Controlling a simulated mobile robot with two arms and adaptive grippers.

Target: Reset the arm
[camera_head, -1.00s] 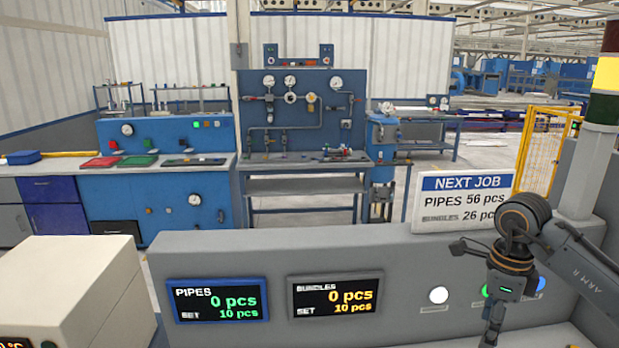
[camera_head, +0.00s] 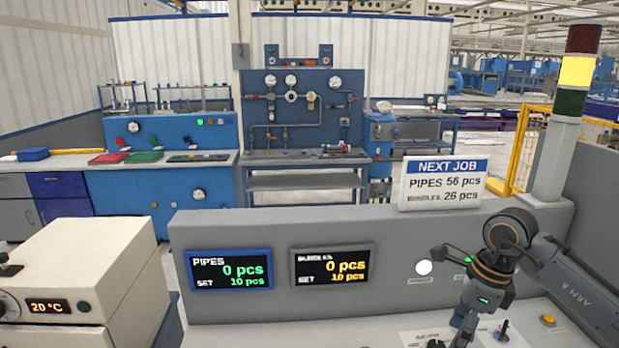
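My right arm, marked "ARM R" (camera_head: 575,290), comes in from the right edge. Its gripper (camera_head: 462,330) points downward in front of the grey console (camera_head: 215,315). The fingers are small, dark and partly cut off by the bottom edge, so I cannot tell whether they are open or shut. I see nothing clearly held. My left arm and gripper are not in view.
The console carries a pipes display (camera_head: 230,270), a bundles display (camera_head: 332,267) and a NEXT JOB sign (camera_head: 443,184). A joystick (camera_head: 500,332) and yellow button (camera_head: 547,320) are near the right gripper. A white box reading 20 °C (camera_head: 75,260) stands at left.

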